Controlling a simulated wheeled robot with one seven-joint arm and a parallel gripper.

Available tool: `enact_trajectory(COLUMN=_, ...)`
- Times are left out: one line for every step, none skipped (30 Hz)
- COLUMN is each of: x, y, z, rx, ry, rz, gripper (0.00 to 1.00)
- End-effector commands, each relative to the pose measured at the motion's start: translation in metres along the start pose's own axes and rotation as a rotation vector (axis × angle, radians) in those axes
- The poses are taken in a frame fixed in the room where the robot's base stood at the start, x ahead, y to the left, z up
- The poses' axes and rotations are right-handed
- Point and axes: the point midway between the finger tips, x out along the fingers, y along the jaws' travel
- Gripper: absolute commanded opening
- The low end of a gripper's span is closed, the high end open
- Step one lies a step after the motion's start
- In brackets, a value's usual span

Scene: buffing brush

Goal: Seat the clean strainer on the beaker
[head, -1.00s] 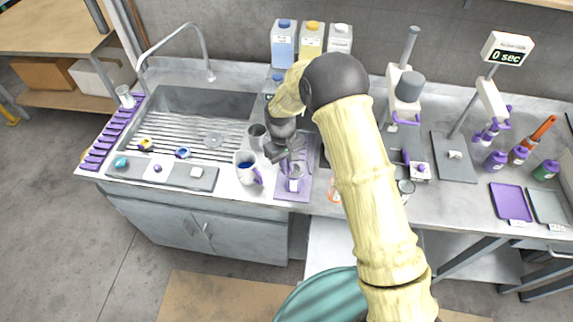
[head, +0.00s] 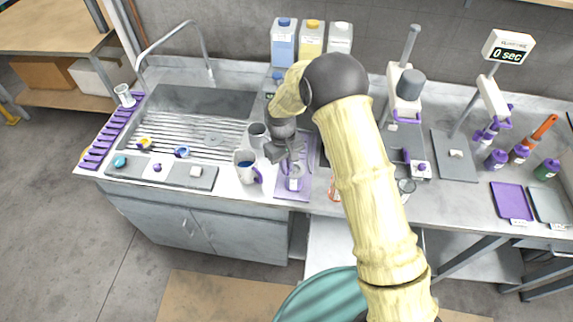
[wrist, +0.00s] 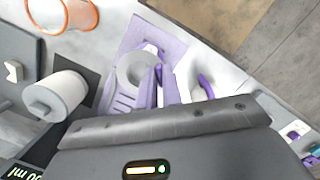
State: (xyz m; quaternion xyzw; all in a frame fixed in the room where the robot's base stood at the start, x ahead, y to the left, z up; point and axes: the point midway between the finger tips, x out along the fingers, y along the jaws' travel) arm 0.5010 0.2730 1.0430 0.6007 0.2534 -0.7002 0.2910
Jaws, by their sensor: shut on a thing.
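My gripper (head: 293,163) points down over a purple mat (head: 304,190) on the counter. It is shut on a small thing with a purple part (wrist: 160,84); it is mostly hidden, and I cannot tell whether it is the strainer. A pale cup-like thing (head: 294,184) is on the mat just below the fingers. In the wrist view a grey ring (wrist: 138,68) shows close beside the purple part; whether they touch is unclear. A white beaker with blue inside and a purple handle (head: 246,168) stands left of the mat. Two ringed pieces, yellow (head: 145,143) and blue (head: 182,152), are at the sink's front edge.
A grey cup (head: 257,134) stands behind the beaker. An orange-rimmed glass (head: 335,190) is right of the mat, beside my arm. A grey tray (head: 175,174) with small pieces lies in front of the sink. Bottles (head: 312,44) stand along the wall.

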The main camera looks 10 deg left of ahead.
Motion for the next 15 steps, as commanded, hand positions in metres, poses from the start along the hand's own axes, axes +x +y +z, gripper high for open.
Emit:
enact_trajectory(x=0.0014, y=0.0, z=-0.0003, rx=0.0, ry=0.0, rz=0.0, gripper=0.0)
enact_trajectory(x=0.0019, y=0.0001, z=-0.0004, rx=0.0, ry=0.0, rz=0.0, gripper=0.0)
enact_trajectory(x=0.0025, y=0.0001, z=-0.0005, rx=0.0, ry=0.0, rz=0.0, gripper=0.0)
enact_trajectory(x=0.003, y=0.0001, z=-0.0005, rx=0.0, ry=0.0, rz=0.0, gripper=0.0)
enact_trajectory(x=0.0035, y=0.0001, z=-0.0006, rx=0.0, ry=0.0, rz=0.0, gripper=0.0)
enact_trajectory(x=0.0041, y=0.0001, z=-0.0007, rx=0.0, ry=0.0, rz=0.0, gripper=0.0)
enact_trajectory(x=0.004, y=0.0001, z=-0.0007, rx=0.0, ry=0.0, rz=0.0, gripper=0.09)
enact_trajectory(x=0.0035, y=0.0001, z=-0.0007, rx=0.0, ry=0.0, rz=0.0, gripper=0.15)
enact_trajectory(x=0.0035, y=0.0001, z=-0.0007, rx=0.0, ry=0.0, rz=0.0, gripper=0.16)
enact_trajectory(x=0.0035, y=0.0001, z=-0.0007, rx=0.0, ry=0.0, rz=0.0, gripper=0.16)
enact_trajectory(x=0.0035, y=0.0001, z=-0.0006, rx=0.0, ry=0.0, rz=0.0, gripper=0.16)
enact_trajectory(x=0.0035, y=0.0001, z=-0.0006, rx=0.0, ry=0.0, rz=0.0, gripper=0.16)
enact_trajectory(x=0.0035, y=0.0001, z=-0.0006, rx=0.0, ry=0.0, rz=0.0, gripper=0.16)
enact_trajectory(x=0.0035, y=0.0001, z=-0.0006, rx=0.0, ry=0.0, rz=0.0, gripper=0.16)
enact_trajectory(x=0.0036, y=0.0001, z=-0.0006, rx=0.0, ry=0.0, rz=0.0, gripper=0.16)
